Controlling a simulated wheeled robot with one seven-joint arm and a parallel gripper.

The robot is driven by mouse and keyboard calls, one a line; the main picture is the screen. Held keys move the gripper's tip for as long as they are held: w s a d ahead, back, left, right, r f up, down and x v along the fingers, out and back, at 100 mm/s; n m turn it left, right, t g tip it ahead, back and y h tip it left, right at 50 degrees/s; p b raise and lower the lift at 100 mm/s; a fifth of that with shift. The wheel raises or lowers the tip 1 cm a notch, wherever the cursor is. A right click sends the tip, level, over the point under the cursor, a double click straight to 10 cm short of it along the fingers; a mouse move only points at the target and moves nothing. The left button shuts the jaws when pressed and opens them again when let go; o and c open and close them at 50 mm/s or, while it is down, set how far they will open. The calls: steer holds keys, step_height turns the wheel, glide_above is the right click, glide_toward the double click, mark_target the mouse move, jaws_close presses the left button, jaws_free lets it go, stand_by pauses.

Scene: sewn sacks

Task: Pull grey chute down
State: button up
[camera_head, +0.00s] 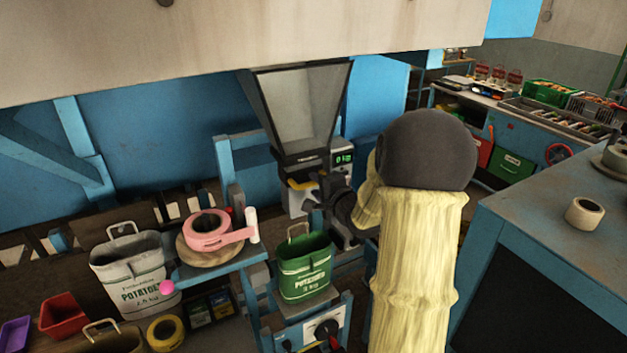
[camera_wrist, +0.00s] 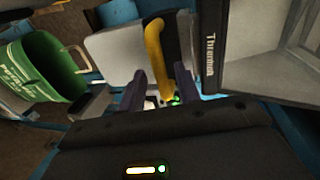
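A pale grey box-like part with a yellow handle (camera_head: 301,184) hangs under the funnel-shaped grey hopper (camera_head: 300,105) in the head view; I take this part to be the grey chute (camera_head: 297,201). In the wrist view the chute (camera_wrist: 112,48) is at upper centre, and its curved yellow handle (camera_wrist: 154,45) reaches down between my fingers. My gripper (camera_wrist: 160,92) is open, one dark finger on each side of the handle's lower end. I cannot tell whether a finger touches it. In the head view my gripper (camera_head: 322,200) is beside the chute, partly hidden by my arm.
A green potato sack (camera_head: 304,267) stands open below the chute. A white potato sack (camera_head: 133,275) and a pink tape roll (camera_head: 208,231) on a small blue stand are to the left. A blue-framed table (camera_head: 550,220) is at right. A green display (camera_head: 344,159) is lit beside the hopper.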

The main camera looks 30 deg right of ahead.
steer(key=shift+x, duration=1.2)
jaws_close()
step_height(320, 180, down, 17)
steer(key=b, duration=1)
steer(key=shift+r, duration=0.2)
steer(key=shift+s+f, duration=0.1)
jaws_free()
